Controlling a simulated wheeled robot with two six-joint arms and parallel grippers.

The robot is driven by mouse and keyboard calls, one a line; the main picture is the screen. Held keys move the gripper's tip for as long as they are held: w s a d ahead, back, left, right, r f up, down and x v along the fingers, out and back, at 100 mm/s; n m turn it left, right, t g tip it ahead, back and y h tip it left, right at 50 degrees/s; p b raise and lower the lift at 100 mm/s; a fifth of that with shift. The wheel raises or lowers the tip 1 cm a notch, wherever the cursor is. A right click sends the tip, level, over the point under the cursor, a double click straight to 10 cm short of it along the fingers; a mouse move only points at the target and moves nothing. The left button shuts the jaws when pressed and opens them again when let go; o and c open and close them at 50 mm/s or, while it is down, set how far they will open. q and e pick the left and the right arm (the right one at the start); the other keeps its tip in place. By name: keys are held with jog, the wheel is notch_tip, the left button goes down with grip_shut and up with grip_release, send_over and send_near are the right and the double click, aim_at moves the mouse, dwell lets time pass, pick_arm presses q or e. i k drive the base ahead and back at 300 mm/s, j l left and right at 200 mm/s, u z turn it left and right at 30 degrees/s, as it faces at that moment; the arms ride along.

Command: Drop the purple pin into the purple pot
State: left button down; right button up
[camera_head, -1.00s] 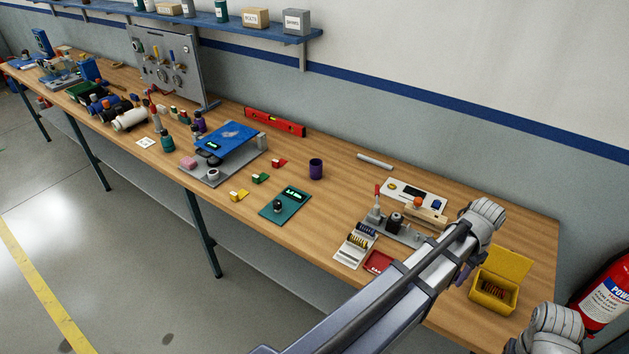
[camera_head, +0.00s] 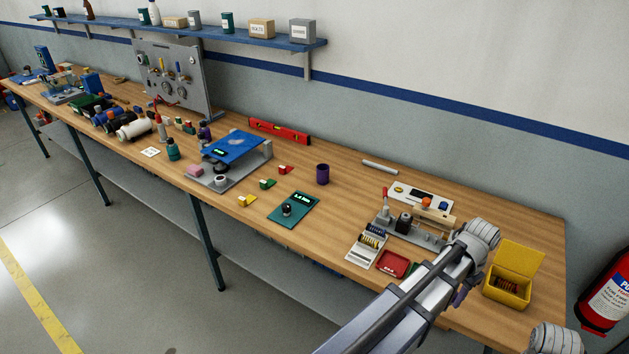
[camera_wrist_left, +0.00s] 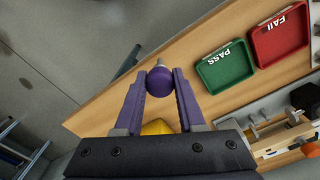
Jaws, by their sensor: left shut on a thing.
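The purple pot (camera_head: 322,174) is a small dark purple cup standing upright on the workbench (camera_head: 345,215), left of the fixtures. My left gripper (camera_head: 461,297) is over the bench's right part, well away from the pot and mostly hidden behind my arm. In the left wrist view my left gripper (camera_wrist_left: 159,84) is shut on the purple pin (camera_wrist_left: 160,82), with its round purple head between the fingertips and a pale tip beyond. The pot is not in the wrist view. My right gripper is not in view.
A red FAIL tray (camera_wrist_left: 279,36) and a green PASS tray (camera_wrist_left: 226,68) lie near the gripper. A yellow open box (camera_head: 508,285) stands at the right end. A clamp fixture (camera_head: 410,228) stands between gripper and pot. A teal device (camera_head: 293,210) lies before the pot.

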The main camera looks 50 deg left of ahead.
aim_at(318, 176)
jog(key=k+u, duration=0.15)
jog(key=k, duration=0.3)
jog(key=u, duration=1.5)
jog(key=i+l+u, duration=0.25)
jog(key=l, duration=0.25)
jog(key=i+l, duration=0.7)
